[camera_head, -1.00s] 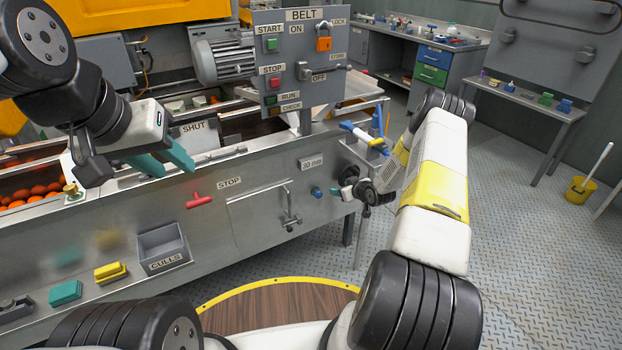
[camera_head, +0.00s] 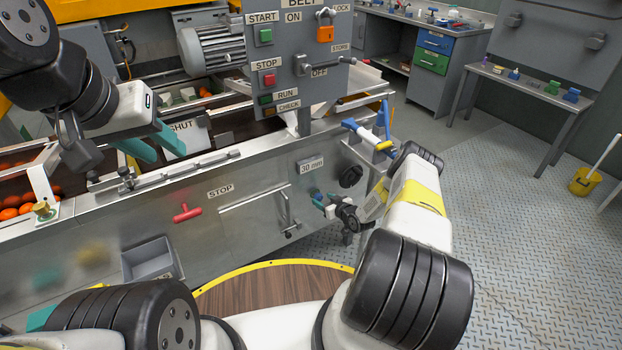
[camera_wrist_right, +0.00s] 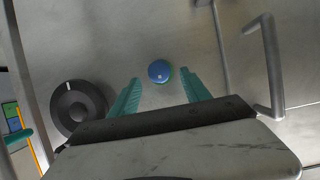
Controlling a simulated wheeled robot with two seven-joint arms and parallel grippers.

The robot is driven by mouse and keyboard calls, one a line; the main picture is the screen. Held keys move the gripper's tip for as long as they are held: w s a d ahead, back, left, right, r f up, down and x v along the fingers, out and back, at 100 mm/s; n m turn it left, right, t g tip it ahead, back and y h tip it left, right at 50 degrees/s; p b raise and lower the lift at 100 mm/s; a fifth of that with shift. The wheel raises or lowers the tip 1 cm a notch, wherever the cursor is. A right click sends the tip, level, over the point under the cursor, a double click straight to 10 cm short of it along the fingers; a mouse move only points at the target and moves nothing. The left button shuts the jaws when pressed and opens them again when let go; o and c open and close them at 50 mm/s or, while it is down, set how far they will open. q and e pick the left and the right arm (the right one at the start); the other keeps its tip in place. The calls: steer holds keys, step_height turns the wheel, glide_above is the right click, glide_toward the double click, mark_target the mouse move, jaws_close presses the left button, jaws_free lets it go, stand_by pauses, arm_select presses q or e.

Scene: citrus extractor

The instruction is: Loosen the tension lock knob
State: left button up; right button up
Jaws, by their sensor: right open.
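A round blue knob (camera_wrist_right: 159,71) shows on the grey metal panel in the right wrist view. A larger black dial (camera_wrist_right: 79,108) with a white mark is beside it, and also shows in the head view (camera_head: 350,177). I cannot tell from any label which one is the tension lock knob. My right gripper (camera_wrist_right: 160,92) is open, its teal fingertips on either side of the blue knob's position and seemingly short of it. In the head view this gripper (camera_head: 322,203) is in front of the panel below the 30 mm label. My left gripper (camera_head: 152,142) is open and empty near the SHUT sign.
A red STOP handle (camera_head: 187,212) and a latch handle (camera_head: 288,220) project from the machine front. A blue and yellow tool (camera_head: 368,135) sits above my right forearm. The switch box (camera_head: 295,75) stands above.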

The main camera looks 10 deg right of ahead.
mark_target(320, 197)
steer(key=shift+x, duration=1.55)
jaws_close()
